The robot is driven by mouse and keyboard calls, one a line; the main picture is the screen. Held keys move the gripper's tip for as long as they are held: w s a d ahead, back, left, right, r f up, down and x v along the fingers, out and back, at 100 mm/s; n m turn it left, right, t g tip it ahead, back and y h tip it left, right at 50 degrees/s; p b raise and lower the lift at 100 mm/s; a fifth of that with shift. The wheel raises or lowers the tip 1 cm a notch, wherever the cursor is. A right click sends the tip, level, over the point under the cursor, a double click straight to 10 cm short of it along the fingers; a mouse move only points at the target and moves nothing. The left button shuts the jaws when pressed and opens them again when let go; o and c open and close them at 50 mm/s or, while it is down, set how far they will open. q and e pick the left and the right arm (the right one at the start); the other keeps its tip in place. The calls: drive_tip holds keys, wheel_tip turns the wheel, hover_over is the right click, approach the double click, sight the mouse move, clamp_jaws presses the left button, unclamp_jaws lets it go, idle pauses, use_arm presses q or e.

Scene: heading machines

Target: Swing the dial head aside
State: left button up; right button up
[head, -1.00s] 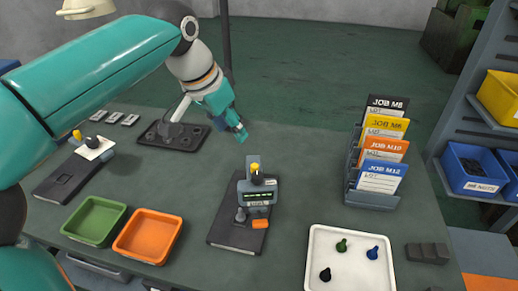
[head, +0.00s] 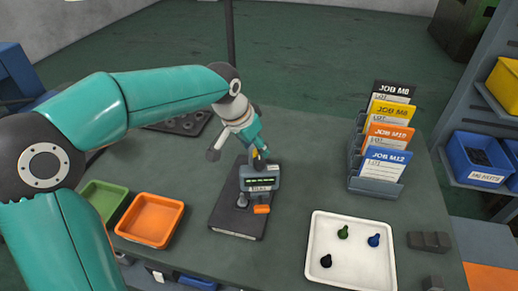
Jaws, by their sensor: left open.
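The dial head (head: 260,180), a grey box with a lit green strip, stands on its dark base plate (head: 234,222) in the middle of the table. An orange tab (head: 262,209) shows at its front. My left gripper (head: 260,157) is directly above and behind the dial head, pointing down at its yellow knob, which it mostly hides. The gripper is open; I cannot tell whether its fingers touch the knob. My right gripper is not in view.
A card rack (head: 376,187) with several job cards stands at the right. A white tray (head: 310,262) with three small pegs lies at front right. A green bin (head: 124,207) and an orange bin (head: 150,243) sit at left. A dark holed plate lies behind my arm.

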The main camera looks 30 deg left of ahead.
use_arm(q)
drive_tip(key=shift+x, duration=0.9)
